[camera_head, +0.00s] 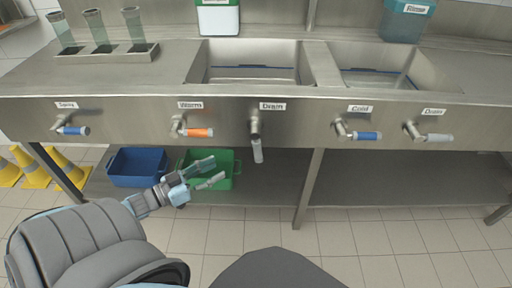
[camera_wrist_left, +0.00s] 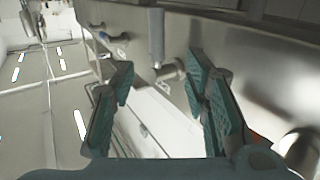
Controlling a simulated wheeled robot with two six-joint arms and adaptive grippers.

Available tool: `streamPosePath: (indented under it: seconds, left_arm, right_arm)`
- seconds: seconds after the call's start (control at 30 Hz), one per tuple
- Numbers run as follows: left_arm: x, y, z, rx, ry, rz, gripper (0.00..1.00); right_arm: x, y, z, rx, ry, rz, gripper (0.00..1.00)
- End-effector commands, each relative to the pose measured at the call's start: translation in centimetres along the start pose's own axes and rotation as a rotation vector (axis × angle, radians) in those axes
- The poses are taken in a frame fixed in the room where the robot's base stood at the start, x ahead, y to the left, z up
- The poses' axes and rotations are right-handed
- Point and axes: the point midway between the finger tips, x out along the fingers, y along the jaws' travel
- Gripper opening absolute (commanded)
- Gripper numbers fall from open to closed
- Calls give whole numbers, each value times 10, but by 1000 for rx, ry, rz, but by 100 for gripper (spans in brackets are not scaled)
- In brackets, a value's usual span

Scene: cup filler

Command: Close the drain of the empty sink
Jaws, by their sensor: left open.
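The middle drain valve (camera_head: 255,122), under a "Drain" label, has a grey handle (camera_head: 258,150) hanging straight down. The right drain valve (camera_head: 411,128) has its grey handle (camera_head: 438,138) pointing sideways to the right. The left sink (camera_head: 254,52) and right sink (camera_head: 385,60) are set in the steel counter; I cannot tell which holds water. My left gripper (camera_head: 217,170) is open and empty, below and left of the middle drain handle, apart from it. In the left wrist view that handle (camera_wrist_left: 157,35) shows beyond the open fingers (camera_wrist_left: 163,76). My right gripper is not in view.
An orange-handled warm valve (camera_head: 198,132), a blue-handled cold valve (camera_head: 366,135) and a blue-handled valve (camera_head: 73,130) sit along the front panel. Blue (camera_head: 137,168) and green (camera_head: 228,156) crates are on the lower shelf. Glasses stand in a rack (camera_head: 108,56) at left.

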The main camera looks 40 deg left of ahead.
Motion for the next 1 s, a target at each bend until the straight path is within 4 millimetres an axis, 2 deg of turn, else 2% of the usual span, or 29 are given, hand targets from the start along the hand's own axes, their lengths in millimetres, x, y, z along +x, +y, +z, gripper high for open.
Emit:
streamPosePath:
  seconds: [0.13,0.33,0.5,0.7,1.0]
  left_arm:
    - [25,5,-10,-7,25,38,42]
    - [83,6,-8,-5,25,35,42]
    - [127,7,-10,-4,24,30,42]
    - [148,8,-13,-6,19,30,42]
    - [150,8,-14,-6,17,30,42]
  right_arm:
    - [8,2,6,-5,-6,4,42]
    - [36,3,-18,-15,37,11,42]
    - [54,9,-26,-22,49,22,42]
    - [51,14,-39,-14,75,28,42]
    - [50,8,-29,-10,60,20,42]
